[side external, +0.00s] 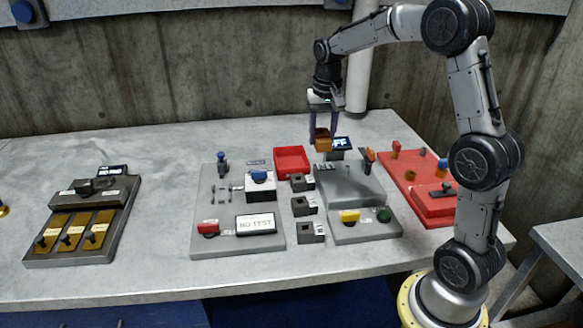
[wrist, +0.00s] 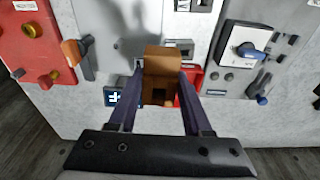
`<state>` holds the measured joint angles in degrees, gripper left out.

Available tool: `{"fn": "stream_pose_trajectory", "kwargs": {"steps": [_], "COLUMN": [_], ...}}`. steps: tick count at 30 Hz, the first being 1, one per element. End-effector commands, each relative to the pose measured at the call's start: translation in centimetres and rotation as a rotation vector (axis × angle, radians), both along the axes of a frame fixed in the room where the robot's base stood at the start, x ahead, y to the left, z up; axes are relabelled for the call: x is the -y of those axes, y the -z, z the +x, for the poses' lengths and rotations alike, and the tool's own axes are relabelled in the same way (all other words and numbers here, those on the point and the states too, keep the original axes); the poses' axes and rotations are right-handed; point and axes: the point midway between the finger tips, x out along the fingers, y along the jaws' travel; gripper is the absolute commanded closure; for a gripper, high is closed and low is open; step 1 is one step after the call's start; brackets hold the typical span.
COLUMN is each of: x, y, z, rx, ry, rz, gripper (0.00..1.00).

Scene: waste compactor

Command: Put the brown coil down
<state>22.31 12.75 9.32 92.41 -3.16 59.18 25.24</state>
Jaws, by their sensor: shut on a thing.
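The brown coil (side external: 323,140) is a small boxy brown block with an opening. My gripper (side external: 324,127) is shut on it and holds it above the table, near the back edge of the grey machine in the middle. In the wrist view the brown coil (wrist: 160,77) sits between the two dark fingers of my gripper (wrist: 161,88), with a square hollow facing the camera. It hides part of the red tray behind it.
A red tray (side external: 292,161) lies left of the held coil. Several dark blocks (side external: 303,206) stand in a column on the table. A grey panel (side external: 208,238), a red panel (side external: 400,178) and a panel with brass plates (side external: 50,252) surround. The table's back left is bare.

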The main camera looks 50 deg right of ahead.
Motion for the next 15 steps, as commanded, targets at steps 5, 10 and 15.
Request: {"fn": "stream_pose_trajectory", "kwargs": {"steps": [5,10,15], "x": [-0.4,0.8,2.1], "y": [1.6,3.1,4.6], "z": [1.2,4.1,7.2], "rx": [0.000,0.000,-0.001], "ry": [-0.019,-0.020,-0.019], "rz": [0.000,0.000,0.000], "gripper": [1.00,1.00,1.00]}}
